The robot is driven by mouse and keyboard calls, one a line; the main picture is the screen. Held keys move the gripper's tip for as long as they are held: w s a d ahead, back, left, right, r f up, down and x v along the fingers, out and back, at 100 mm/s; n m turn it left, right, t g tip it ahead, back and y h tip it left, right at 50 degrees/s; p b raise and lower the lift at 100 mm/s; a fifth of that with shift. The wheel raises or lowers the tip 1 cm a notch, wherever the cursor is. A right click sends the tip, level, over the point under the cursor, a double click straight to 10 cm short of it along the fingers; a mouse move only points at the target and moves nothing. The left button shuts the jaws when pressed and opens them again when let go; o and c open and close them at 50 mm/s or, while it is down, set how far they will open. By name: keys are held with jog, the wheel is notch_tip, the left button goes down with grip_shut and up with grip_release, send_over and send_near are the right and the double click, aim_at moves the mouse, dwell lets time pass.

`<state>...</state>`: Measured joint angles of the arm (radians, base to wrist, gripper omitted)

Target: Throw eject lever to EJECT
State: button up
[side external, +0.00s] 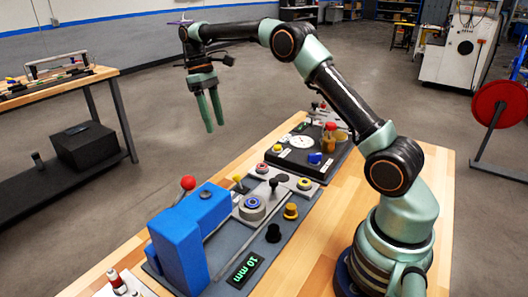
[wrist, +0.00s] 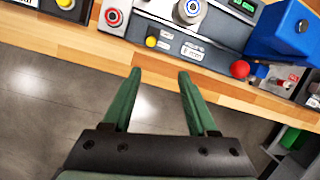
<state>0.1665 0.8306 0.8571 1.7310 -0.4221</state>
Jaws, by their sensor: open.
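Two ball-knob levers could be the eject lever; I cannot read labels that settle which. One has a red knob (side external: 188,183) beside the blue machine; it also shows in the wrist view (wrist: 239,69). The other has a yellow knob (side external: 238,179) on the grey panel; a yellow knob (wrist: 152,41) shows in the wrist view near small pale label plates (wrist: 193,52). My gripper (side external: 213,127) is open and empty, with green fingers pointing down. It hangs in the air, well above and apart from both levers.
The blue machine (side external: 188,240) stands at the panel's near-left end, by a green "10 mm" display (side external: 245,270). A dark panel (side external: 310,152) with coloured knobs lies farther along the wooden bench (side external: 330,225). Another bench (side external: 60,90) stands at left. Air around my gripper is clear.

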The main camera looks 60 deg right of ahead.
jog(key=g, duration=0.2)
send_near(235, 175)
jog(key=shift+t, duration=0.4)
jog(key=x, duration=0.8)
jog(key=shift+s+f, duration=0.15)
jog(key=shift+s, duration=0.4)
grip_shut()
